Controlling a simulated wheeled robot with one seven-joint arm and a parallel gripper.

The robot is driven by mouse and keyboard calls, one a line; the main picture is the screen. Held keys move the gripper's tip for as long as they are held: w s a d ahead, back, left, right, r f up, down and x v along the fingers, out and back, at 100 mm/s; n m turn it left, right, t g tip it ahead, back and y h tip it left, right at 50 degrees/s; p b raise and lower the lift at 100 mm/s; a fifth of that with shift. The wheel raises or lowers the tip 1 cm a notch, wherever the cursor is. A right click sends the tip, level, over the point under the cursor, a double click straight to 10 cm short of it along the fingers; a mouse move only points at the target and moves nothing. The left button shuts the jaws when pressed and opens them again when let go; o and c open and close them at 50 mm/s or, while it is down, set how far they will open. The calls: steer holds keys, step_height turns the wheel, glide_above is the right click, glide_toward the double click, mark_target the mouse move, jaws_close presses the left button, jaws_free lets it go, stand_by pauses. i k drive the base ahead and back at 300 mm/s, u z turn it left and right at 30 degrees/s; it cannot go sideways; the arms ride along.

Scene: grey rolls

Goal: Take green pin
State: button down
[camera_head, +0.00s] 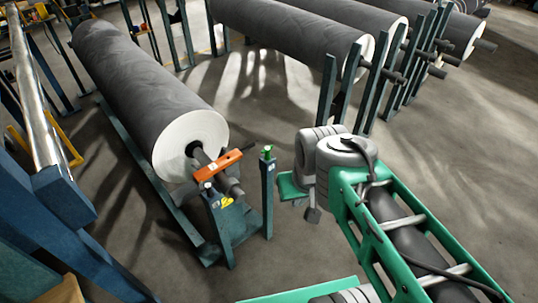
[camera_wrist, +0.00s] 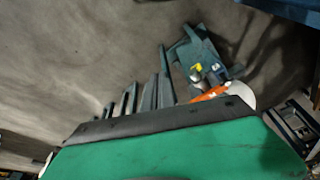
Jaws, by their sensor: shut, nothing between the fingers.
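The green pin (camera_head: 267,152) is small and stands upright on top of a dark teal post, in front of the big roll's end in the head view. My gripper (camera_head: 312,214) points down to the right of the post, apart from the pin; its small dark tip looks shut and empty. In the wrist view, a green and black part of my own arm fills the lower half. The stand with its orange bar (camera_wrist: 208,94) shows beyond it; I cannot make out the green pin there.
A grey roll (camera_head: 140,85) lies on a teal stand (camera_head: 226,225), its shaft crossed by an orange bar (camera_head: 223,165). More rolls on upright posts (camera_head: 326,95) stand behind. Bare concrete floor lies between them.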

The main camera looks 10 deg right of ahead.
mark_target(267, 150)
steer(key=z, duration=1.3)
steer(key=i, duration=1.3)
steer(key=u, duration=4.4)
